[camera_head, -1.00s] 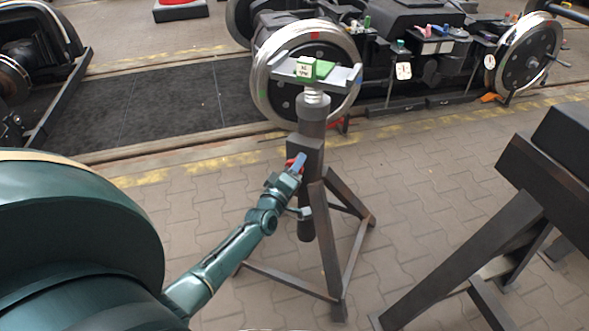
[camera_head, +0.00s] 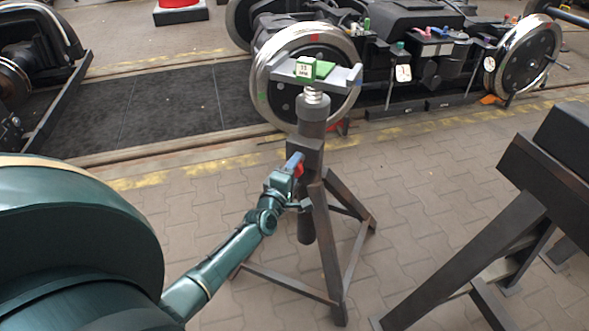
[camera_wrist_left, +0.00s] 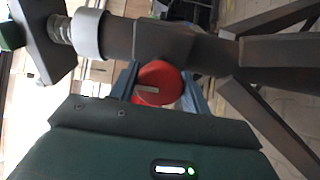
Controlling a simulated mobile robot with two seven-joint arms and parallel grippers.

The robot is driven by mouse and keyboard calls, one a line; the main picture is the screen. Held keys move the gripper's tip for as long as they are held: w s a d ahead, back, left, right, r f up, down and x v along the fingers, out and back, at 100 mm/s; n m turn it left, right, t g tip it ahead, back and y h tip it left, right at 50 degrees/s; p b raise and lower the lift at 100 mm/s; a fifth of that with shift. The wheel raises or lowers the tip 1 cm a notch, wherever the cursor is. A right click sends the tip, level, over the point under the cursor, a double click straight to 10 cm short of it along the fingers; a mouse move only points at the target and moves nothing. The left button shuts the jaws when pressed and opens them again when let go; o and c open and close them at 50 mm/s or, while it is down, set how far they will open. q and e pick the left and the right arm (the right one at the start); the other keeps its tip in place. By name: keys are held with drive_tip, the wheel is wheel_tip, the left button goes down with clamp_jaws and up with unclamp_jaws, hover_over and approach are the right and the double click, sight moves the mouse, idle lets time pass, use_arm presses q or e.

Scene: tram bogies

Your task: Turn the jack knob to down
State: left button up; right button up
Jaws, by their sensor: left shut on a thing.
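The jack (camera_head: 312,150) is a dark stand with tripod legs, a screw column and a grey top plate (camera_head: 335,75). Its red knob (camera_wrist_left: 160,82) is on the box on the column's side and has a pale line mark in the left wrist view. My left gripper (camera_head: 297,168) is shut on the red knob, with a finger on each side of it. In the head view the gripper mostly hides the knob, and only a bit of red shows. My right gripper is in neither view.
A small green and white block (camera_head: 306,68) sits on the jack's top plate. A bogie with steel wheels (camera_head: 525,57) stands behind the jack. A dark trestle (camera_head: 525,195) stands at the right. Paved floor between jack and trestle is clear.

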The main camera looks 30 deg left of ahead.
use_arm(q)
drive_tip(key=o, duration=1)
drive_tip(key=shift+c, duration=0.2)
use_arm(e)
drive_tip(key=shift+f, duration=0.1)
use_arm(q)
drive_tip(key=s+d+p, duration=0.2)
drive_tip(key=s, duration=1.1)
drive_tip(key=shift+p, duration=0.3)
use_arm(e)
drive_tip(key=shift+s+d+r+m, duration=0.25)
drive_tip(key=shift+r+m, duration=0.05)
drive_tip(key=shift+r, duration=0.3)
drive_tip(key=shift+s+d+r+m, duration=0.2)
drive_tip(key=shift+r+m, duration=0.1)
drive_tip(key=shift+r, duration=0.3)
